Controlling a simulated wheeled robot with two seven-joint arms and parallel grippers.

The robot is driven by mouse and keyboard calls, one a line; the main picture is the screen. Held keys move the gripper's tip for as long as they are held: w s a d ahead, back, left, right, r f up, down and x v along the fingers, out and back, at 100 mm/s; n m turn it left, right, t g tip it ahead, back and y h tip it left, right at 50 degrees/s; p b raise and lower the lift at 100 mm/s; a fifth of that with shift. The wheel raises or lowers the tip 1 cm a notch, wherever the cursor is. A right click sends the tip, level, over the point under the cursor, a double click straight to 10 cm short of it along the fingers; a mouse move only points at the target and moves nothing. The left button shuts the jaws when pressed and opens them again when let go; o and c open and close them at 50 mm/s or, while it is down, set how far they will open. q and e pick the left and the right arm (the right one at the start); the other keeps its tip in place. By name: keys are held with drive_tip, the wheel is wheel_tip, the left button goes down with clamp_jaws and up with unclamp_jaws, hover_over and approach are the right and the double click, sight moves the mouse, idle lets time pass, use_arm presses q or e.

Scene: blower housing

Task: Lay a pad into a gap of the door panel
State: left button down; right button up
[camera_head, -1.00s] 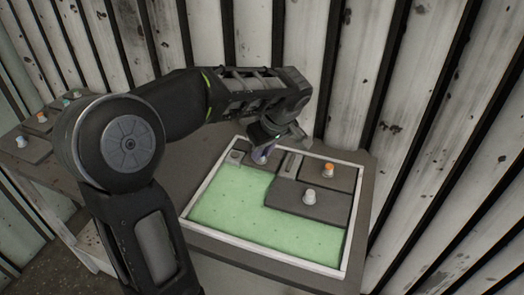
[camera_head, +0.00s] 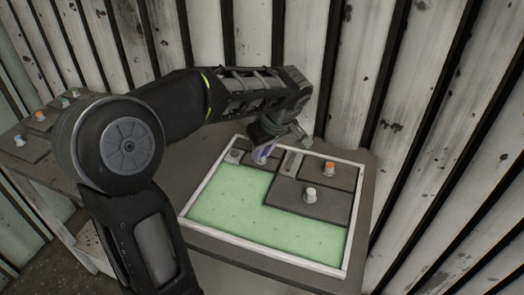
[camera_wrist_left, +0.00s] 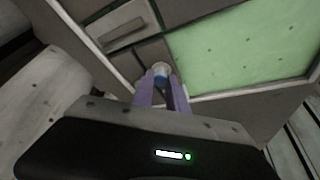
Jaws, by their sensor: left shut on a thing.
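The door panel (camera_head: 347,240) is a white-framed tray with a green bed on the table. My left gripper (camera_head: 266,151) is over its back part, pointing down. In the left wrist view its two purple fingers (camera_wrist_left: 162,95) are shut on the blue-and-white knob (camera_wrist_left: 161,69) of a small dark grey pad (camera_wrist_left: 151,52). This pad sits at the back edge of the panel, beside a pad with a raised bar (camera_head: 291,164); I cannot tell whether it lies fully flat. Pads with an orange knob (camera_head: 328,169) and a white knob (camera_head: 310,194) lie to the right. My right gripper is not in view.
The green bed (camera_head: 240,212) is bare at the front and left of the panel. Several more knobbed pads (camera_head: 38,128) lie on the table at the far left. A corrugated wall (camera_head: 345,75) stands close behind the panel.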

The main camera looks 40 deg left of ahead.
use_arm(q)
drive_tip(key=c, duration=0.8)
unclamp_jaws()
drive_tip(key=shift+o, duration=0.2)
drive_tip(key=shift+r+p, duration=2)
drive_tip(key=shift+r, duration=1.5)
